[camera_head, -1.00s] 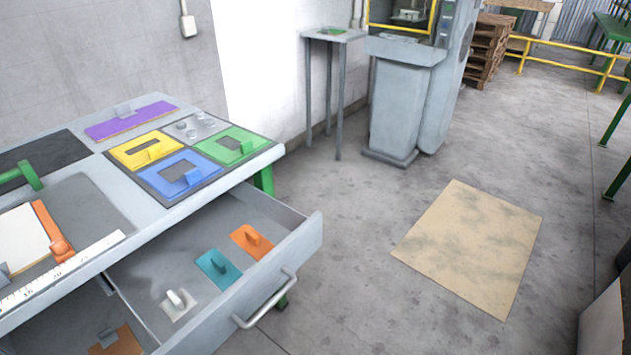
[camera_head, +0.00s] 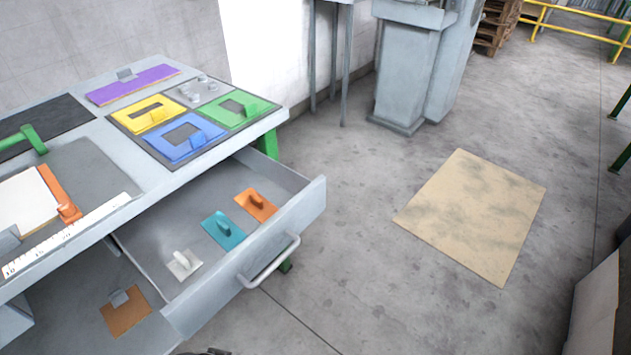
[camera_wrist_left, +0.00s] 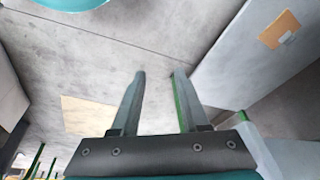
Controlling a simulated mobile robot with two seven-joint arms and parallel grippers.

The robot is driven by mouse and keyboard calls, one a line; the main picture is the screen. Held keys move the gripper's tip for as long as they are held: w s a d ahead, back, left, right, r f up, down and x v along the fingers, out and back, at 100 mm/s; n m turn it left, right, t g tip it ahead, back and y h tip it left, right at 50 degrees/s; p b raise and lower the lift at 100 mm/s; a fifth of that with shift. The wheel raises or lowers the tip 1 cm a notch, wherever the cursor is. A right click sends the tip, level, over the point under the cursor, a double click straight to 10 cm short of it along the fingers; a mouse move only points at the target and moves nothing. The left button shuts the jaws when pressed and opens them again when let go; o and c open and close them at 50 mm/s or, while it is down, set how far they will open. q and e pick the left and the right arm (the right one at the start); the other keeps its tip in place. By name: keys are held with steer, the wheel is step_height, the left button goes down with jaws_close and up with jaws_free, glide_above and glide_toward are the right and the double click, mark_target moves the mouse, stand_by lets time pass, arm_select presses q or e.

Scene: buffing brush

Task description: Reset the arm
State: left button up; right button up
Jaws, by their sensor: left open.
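My left gripper (camera_wrist_left: 158,74) shows in the left wrist view with its two fingers apart and nothing between them. Grey floor is behind the fingers. In the head view only a small dark part shows at the bottom edge, and I cannot tell which part of me it is. My right gripper is in neither view. The open drawer (camera_head: 312,213) of the workbench holds an orange tool (camera_head: 256,205), a teal tool (camera_head: 223,231) and a white tool (camera_head: 184,264).
The grey workbench (camera_head: 172,187) carries yellow (camera_head: 147,115), blue (camera_head: 184,142) and green (camera_head: 240,110) pieces. A brown board (camera_head: 126,312) lies below at the left. A tan mat (camera_head: 474,214) lies on the floor. A grey machine (camera_head: 405,75) stands behind.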

arm_select(q)
steer(key=s+a+f, duration=0.1)
steer(key=s+f, duration=0.1)
steer(key=f, duration=0.6)
steer(key=s+a+f, duration=0.1)
steer(key=s+f, duration=0.2)
steer(key=f, duration=0.5)
steer(key=s+a+f+g, duration=0.1)
steer(key=s+a+f, duration=0.3)
steer(key=s+f, duration=0.4)
steer(key=shift+s+f+y, duration=0.25)
steer(key=shift+s+y, duration=0.05)
steer(key=shift+s, duration=0.25)
steer(key=shift+a, duration=0.1)
